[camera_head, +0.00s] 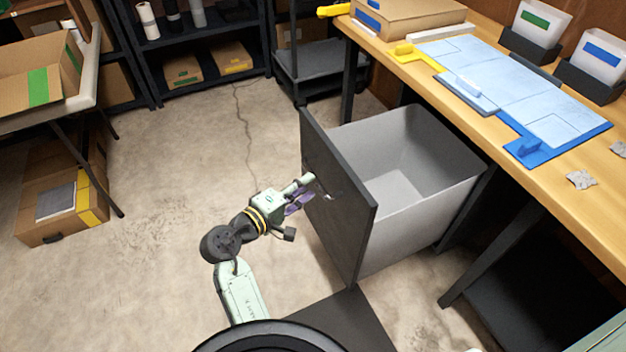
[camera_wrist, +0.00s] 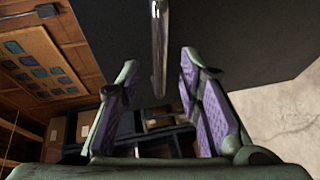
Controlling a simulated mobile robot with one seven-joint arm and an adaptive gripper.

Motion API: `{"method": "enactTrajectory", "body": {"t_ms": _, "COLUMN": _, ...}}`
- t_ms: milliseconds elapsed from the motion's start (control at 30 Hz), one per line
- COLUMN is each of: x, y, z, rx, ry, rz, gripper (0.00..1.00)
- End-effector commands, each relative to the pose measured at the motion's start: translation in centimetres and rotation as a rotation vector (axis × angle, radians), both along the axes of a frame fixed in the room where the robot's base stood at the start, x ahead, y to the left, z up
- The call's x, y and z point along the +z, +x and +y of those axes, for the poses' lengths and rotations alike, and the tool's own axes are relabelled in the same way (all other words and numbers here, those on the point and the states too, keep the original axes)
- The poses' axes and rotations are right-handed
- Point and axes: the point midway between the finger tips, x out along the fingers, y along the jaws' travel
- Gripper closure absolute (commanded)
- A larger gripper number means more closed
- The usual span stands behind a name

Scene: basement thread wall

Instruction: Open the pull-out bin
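The pull-out bin is a light grey, empty tub (camera_head: 385,225) with a dark front panel (camera_head: 335,195). It stands well out from under the wooden workbench, its inside visible from above. My gripper (camera_head: 298,196) is at the outer face of the panel, near its middle. In the wrist view, my gripper (camera_wrist: 158,70) has its purple-padded fingers spread apart. The shiny metal bar handle (camera_wrist: 159,45) on the dark panel lies between the fingertips, with a gap on each side. In the head view the handle is mostly hidden by the gripper.
The workbench (camera_head: 470,95) carries a blue mat (camera_head: 520,85), a cardboard box and small bins. A dark shelf (camera_head: 205,85) stands at the back. Cardboard boxes (camera_head: 62,200) are at the left. The concrete floor (camera_head: 160,190) left of the bin is clear.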

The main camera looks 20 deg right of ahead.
Motion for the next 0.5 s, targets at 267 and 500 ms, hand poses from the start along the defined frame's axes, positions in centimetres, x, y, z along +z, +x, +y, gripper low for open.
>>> {"method": "enactTrajectory", "body": {"t_ms": 267, "x": 1.0, "y": -2.5, "z": 4.9, "rx": 0.003, "ry": 0.0, "rz": -0.001, "gripper": 0.67}}
{"method": "enactTrajectory", "body": {"t_ms": 500, "x": 1.4, "y": -3.3, "z": 6.4, "rx": 0.001, "ry": 0.0, "rz": 0.0, "gripper": 0.67}}
